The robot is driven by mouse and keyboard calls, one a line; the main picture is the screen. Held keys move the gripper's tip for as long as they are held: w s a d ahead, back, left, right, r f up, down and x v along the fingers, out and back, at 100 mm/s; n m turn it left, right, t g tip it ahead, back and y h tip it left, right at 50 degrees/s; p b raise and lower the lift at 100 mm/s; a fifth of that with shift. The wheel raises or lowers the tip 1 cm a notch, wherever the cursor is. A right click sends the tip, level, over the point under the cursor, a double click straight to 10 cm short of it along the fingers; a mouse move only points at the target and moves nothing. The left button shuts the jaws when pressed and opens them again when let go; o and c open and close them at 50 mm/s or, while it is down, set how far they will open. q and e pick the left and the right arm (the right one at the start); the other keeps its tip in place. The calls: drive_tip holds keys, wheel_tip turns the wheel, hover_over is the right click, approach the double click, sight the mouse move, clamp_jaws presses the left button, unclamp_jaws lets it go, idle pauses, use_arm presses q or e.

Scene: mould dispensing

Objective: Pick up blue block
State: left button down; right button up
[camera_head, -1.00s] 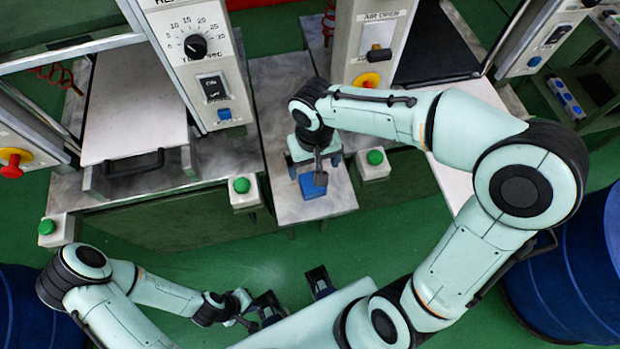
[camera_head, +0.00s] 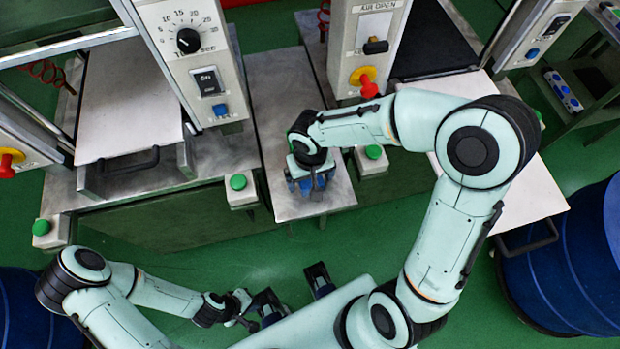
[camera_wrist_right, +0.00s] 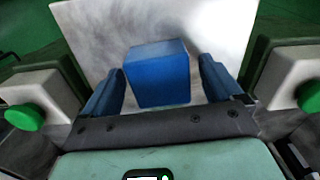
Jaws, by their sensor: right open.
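The blue block (camera_wrist_right: 158,75) stands on the pale grey centre bench (camera_wrist_right: 85,18) in the right wrist view. My right gripper (camera_wrist_right: 160,90) is open, with one dark blue finger on each side of the block and a visible gap on both sides. The right wrist view does not clearly show contact. In the head view my right gripper (camera_head: 311,183) is over the front part of the bench and mostly hides the block. My left gripper (camera_head: 263,309) is low in the head view, away from the block; its jaw opening is unclear.
Green buttons on white boxes flank the bench, one on the left (camera_head: 238,183) and one on the right (camera_head: 374,152). Press control columns rise behind. A red-tipped knob (camera_head: 368,85) is close to my right forearm. Blue drums (camera_head: 560,270) stand at the lower right.

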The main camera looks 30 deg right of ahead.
drive_tip(key=c, duration=1.6)
drive_tip(key=shift+r, duration=0.1)
drive_tip(key=shift+c, duration=0.2)
drive_tip(key=shift+r, duration=0.1)
